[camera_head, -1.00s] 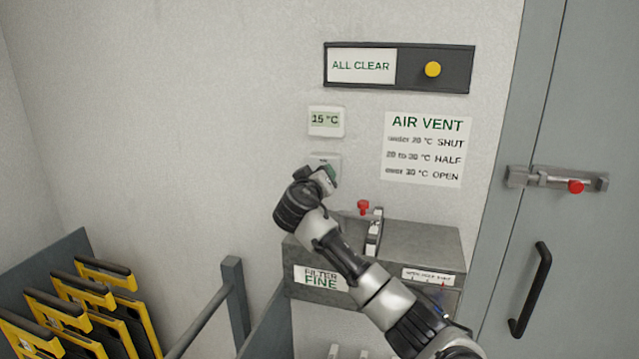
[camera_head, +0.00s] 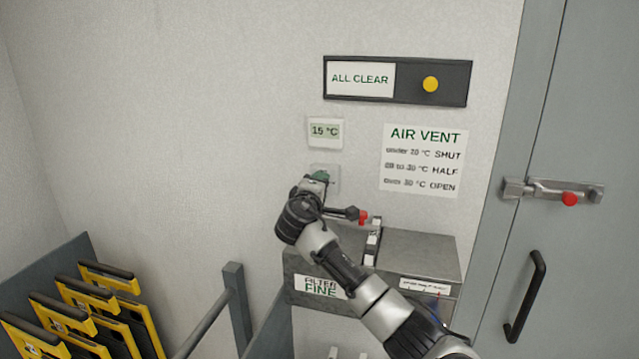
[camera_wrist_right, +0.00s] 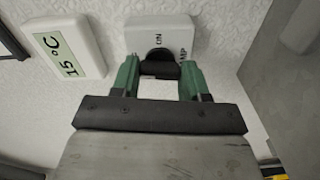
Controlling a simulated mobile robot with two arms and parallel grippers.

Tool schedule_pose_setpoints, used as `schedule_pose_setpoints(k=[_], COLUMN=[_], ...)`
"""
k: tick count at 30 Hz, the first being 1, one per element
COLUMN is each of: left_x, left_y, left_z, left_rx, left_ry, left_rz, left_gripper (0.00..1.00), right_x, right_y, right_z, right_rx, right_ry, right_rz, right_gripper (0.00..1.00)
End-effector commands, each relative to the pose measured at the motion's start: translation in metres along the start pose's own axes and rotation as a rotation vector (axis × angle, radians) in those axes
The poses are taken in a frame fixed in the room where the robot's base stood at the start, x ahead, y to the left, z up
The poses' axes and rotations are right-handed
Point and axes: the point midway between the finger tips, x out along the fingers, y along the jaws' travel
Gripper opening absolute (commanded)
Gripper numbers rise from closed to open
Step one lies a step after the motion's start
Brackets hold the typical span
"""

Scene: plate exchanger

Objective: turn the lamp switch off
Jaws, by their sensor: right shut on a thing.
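The lamp switch is a small white wall plate (camera_head: 333,183) under the 15 °C display, mostly behind my gripper in the head view. In the right wrist view its plate (camera_wrist_right: 178,32) shows "ON" and the letters "MP", with a black knob (camera_wrist_right: 158,66) at its lower edge. My right gripper (camera_head: 321,177) is at the switch. Its two green fingers (camera_wrist_right: 160,76) stand on either side of the knob and are shut on it. The rest of the label is hidden. My left gripper is not in view.
The 15 °C display (camera_head: 325,132) sits just above the switch. A red-knobbed lever (camera_head: 363,217) on the grey filter box (camera_head: 425,255) is close to my right wrist. An AIR VENT sign (camera_head: 423,160) and an ALL CLEAR panel (camera_head: 398,80) hang on the wall.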

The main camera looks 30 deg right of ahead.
Motion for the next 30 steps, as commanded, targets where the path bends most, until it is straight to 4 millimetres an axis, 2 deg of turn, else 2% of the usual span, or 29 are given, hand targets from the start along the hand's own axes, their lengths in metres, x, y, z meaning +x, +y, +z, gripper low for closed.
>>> schedule_pose_setpoints(k=[9, 26, 27, 30], left_x=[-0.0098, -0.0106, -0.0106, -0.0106], left_y=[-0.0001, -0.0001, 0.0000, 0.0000], left_z=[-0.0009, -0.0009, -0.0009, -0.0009], left_rx=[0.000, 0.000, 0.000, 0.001], left_ry=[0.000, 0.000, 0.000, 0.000], left_rz=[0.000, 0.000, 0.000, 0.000], left_gripper=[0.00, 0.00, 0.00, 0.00], right_x=[-0.0002, -0.0002, -0.0002, -0.0002], right_y=[0.0001, -0.0010, -0.0010, -0.0009], right_z=[-0.0004, -0.0003, -0.0003, -0.0002], right_rx=[-0.124, -0.150, -0.150, -0.149], right_ry=[0.001, 0.001, 0.001, 0.001], right_rz=[0.000, 0.000, 0.000, 0.000], right_gripper=[0.21, 0.21, 0.51, 0.66])
